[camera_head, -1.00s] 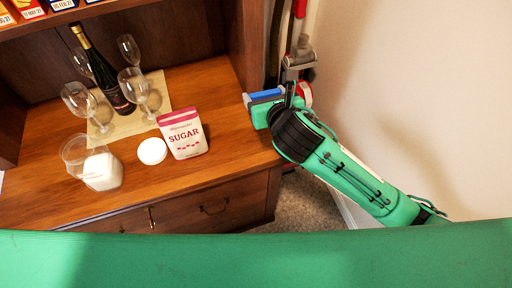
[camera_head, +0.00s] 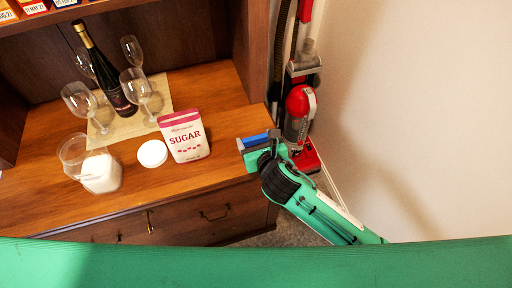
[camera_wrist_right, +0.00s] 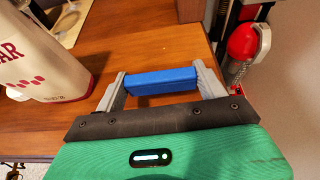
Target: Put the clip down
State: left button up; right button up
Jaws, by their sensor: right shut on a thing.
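My right gripper (camera_head: 258,147) is at the right front end of the wooden counter (camera_head: 225,95), to the right of the sugar bag. It is shut on the blue clip (camera_head: 256,140). In the right wrist view the clip (camera_wrist_right: 162,80) is a plain blue bar held crosswise between the two grey fingers, with the counter top behind it. I cannot tell how high the clip is above the wood. The sugar bag (camera_head: 184,137), white with a pink top, stands upright on the counter. My left gripper is not in view.
A round white lid (camera_head: 152,153) and a glass jar with white contents (camera_head: 100,172) are left of the bag. Wine glasses and a dark bottle (camera_head: 112,85) stand on a mat behind. A red vacuum cleaner (camera_head: 300,105) stands right of the hutch. Counter behind the bag is clear.

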notch_tip(320, 180, down, 4)
jog(key=shift+r, duration=0.15)
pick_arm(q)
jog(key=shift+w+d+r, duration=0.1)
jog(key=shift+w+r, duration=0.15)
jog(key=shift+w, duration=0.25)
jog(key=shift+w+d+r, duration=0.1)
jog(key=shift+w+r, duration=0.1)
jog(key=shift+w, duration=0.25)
pick_arm(e)
jog(key=o, duration=0.9)
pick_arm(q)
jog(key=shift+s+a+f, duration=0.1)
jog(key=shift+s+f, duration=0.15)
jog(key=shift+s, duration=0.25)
pick_arm(e)
jog(key=shift+o, duration=0.2)
